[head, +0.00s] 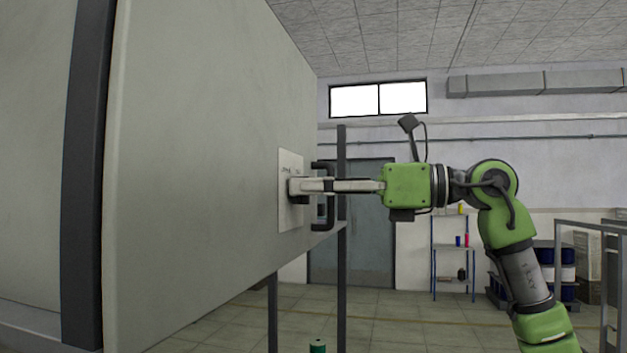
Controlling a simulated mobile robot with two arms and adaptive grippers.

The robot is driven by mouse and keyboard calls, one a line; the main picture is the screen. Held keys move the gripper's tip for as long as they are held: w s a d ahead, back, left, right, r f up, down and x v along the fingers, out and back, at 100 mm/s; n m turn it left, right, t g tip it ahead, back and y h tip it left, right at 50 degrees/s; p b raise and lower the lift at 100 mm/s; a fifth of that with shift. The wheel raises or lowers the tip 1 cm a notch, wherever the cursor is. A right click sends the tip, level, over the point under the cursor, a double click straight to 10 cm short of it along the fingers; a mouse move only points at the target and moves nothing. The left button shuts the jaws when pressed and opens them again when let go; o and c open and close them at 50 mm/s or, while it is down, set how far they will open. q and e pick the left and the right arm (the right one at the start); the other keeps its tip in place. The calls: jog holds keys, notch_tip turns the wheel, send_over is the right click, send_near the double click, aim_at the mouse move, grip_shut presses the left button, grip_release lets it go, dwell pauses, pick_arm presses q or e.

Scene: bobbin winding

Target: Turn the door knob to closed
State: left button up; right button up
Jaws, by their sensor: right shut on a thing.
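The door knob (293,188) is a small dark knob on a pale plate (287,212) fixed to the large grey machine panel on the left. The plate carries small markings too fine to read. My right gripper (308,186) reaches in from the right, level, with its fingers shut on the knob. The fingers hide part of the knob, so its exact turn angle cannot be told. My left gripper is not in view.
A dark handle (325,195) stands just behind my right fingers. The grey panel (190,170) fills the left side. A shelf rack (453,247) and a grey railing (590,225) stand at the right. The floor between is mostly clear.

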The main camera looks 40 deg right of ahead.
jog(key=n+p, duration=0.1)
jog(key=n, duration=0.7)
jog(key=shift+s+a+n, duration=0.1)
jog(key=shift+a+n, duration=0.05)
jog(key=shift+n, duration=0.25)
dwell(0.4)
jog(key=o, duration=1.1)
jog(key=shift+c, duration=0.2)
jog(key=shift+f, duration=0.1)
jog(key=v, duration=1.2)
